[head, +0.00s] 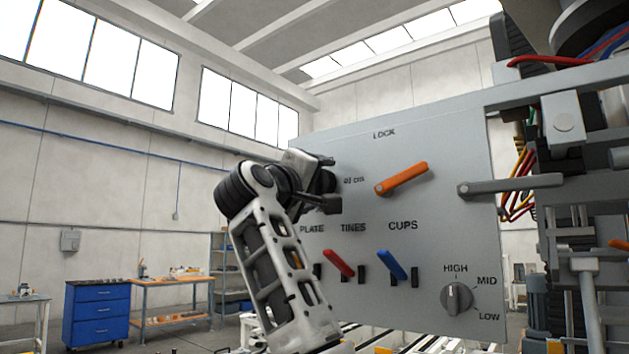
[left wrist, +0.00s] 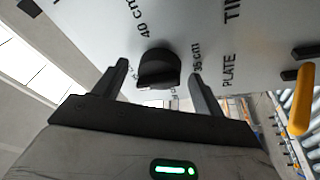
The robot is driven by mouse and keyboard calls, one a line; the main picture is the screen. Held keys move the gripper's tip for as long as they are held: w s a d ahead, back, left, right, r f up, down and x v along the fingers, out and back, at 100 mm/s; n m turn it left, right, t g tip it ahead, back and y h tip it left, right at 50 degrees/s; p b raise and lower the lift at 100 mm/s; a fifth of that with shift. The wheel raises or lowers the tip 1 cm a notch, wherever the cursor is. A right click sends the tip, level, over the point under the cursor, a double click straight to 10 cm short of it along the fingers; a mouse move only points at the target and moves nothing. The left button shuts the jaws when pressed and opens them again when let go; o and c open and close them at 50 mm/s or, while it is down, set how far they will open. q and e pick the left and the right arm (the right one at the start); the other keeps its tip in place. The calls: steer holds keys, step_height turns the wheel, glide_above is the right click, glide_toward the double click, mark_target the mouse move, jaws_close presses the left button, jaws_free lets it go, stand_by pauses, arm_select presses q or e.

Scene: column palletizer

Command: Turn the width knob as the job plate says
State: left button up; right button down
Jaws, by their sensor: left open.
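The width knob (left wrist: 158,68) is a black round knob on the grey control panel (head: 440,230). In the left wrist view a "40 cm" mark is above left of it and a mark reading about "35 cm" is to its right, partly behind a finger. I cannot tell where the knob points. My left gripper (head: 328,188) is at the panel's left part and hides the knob in the head view. In the left wrist view its two open fingers stand on either side of the knob, with visible gaps. I make out no job plate. My right gripper is not in view.
The panel also bears an orange lock lever (head: 402,178), a red tines lever (head: 339,263), a blue cups lever (head: 391,265) and a grey HIGH/MID/LOW knob (head: 456,298). A yellow lever (left wrist: 301,99) is near PLATE. A grey handle (head: 510,186) is at the panel's right edge.

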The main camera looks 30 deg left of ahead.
arm_select(q)
steer(key=shift+c, duration=0.2)
steer(key=c, duration=0.9)
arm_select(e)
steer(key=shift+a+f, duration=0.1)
arm_select(q)
steer(key=shift+f, duration=0.1)
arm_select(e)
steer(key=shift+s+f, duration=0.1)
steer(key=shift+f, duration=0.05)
arm_select(q)
steer(key=shift+a+m+g+h, duration=0.2)
steer(key=shift+m+h, duration=1.15)
steer(key=shift+m, duration=2.45)
steer(key=shift+a+m+g+h, duration=0.2)
steer(key=shift+m+h, duration=1.2)
steer(key=shift+m, duration=2.4)
steer(key=shift+a+m+h, duration=0.3)
steer(key=shift+m+h, duration=1.05)
steer(key=shift+m, duration=2.45)
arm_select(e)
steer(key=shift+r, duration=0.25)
